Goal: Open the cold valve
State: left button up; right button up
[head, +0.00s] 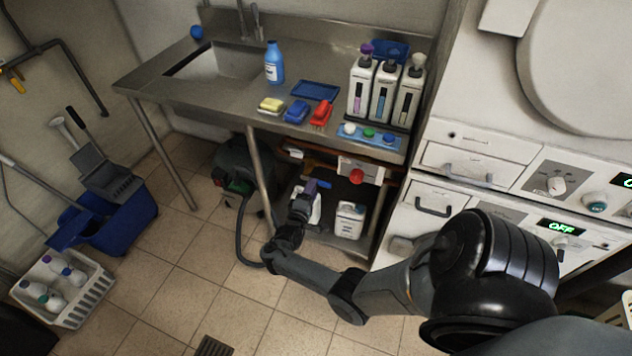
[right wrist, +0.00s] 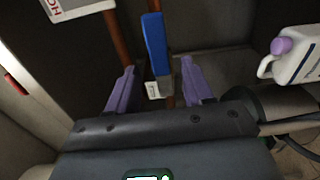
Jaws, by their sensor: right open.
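The blue valve lever (right wrist: 156,45) hangs in front of an orange-brown pipe under the sink counter. In the right wrist view it stands upright between the two purple fingers of my right gripper (right wrist: 160,78), with visible gaps on both sides. The fingers are open and hold nothing. In the head view my right gripper (head: 314,189) reaches under the counter, low and in front of the pipes. The lever is hard to make out there, partly hidden by the gripper. My left gripper is not in view.
A red knob (head: 356,176) sits by a white sign (head: 362,166) right of the gripper. A white jug (head: 349,220) stands on the lower shelf, and a purple-capped jug (right wrist: 296,50) shows in the wrist view. A counter leg (head: 262,185) stands just left of my gripper.

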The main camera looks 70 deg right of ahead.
jog(key=a, duration=0.4)
jog(key=shift+a, duration=0.3)
jog(key=shift+f, duration=0.1)
